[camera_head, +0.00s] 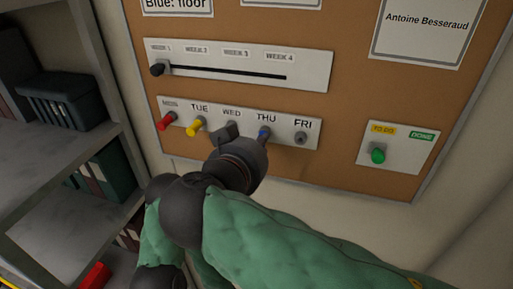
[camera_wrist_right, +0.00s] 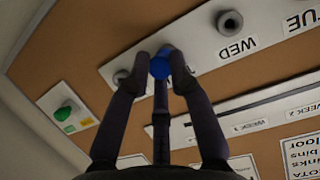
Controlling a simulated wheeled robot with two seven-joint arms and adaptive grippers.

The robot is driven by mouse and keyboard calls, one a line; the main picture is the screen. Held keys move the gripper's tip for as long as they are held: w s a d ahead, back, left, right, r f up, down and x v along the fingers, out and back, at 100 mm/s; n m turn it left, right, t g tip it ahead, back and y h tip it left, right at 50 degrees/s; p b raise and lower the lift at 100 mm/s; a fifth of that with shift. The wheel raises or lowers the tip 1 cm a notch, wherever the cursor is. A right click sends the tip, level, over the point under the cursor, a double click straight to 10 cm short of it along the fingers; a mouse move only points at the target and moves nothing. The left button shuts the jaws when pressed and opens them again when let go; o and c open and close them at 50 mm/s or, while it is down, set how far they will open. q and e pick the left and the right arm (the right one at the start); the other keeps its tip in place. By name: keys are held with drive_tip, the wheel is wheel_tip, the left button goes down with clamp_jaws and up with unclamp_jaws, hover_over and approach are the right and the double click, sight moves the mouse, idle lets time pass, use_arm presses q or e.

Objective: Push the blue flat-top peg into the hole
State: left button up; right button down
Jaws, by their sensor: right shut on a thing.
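The blue peg (camera_head: 264,131) is at the THU place on the white weekday strip (camera_head: 284,144). In the right wrist view the blue peg (camera_wrist_right: 160,67) shows its round flat end between the two fingertips. My right gripper (camera_head: 245,137) is shut on it, with its fingers pointing at the board; it also shows in the wrist view (camera_wrist_right: 163,65). The hole at THU is hidden behind the peg and fingers, so I cannot tell how deep the peg sits. The WED hole (camera_wrist_right: 230,22) and FRI hole (camera_head: 301,138) look empty. My left gripper is out of view.
A red peg (camera_head: 167,121) is at MON and a yellow peg (camera_head: 195,126) at TUE. A week slider (camera_head: 158,68) is above. A green knob (camera_head: 378,155) is on a small panel to the right. Shelves (camera_head: 50,150) stand at the left.

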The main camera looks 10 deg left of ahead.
drive_tip(key=c, duration=1)
unclamp_jaws()
drive_tip(key=shift+c, duration=0.2)
drive_tip(key=v, duration=1.2)
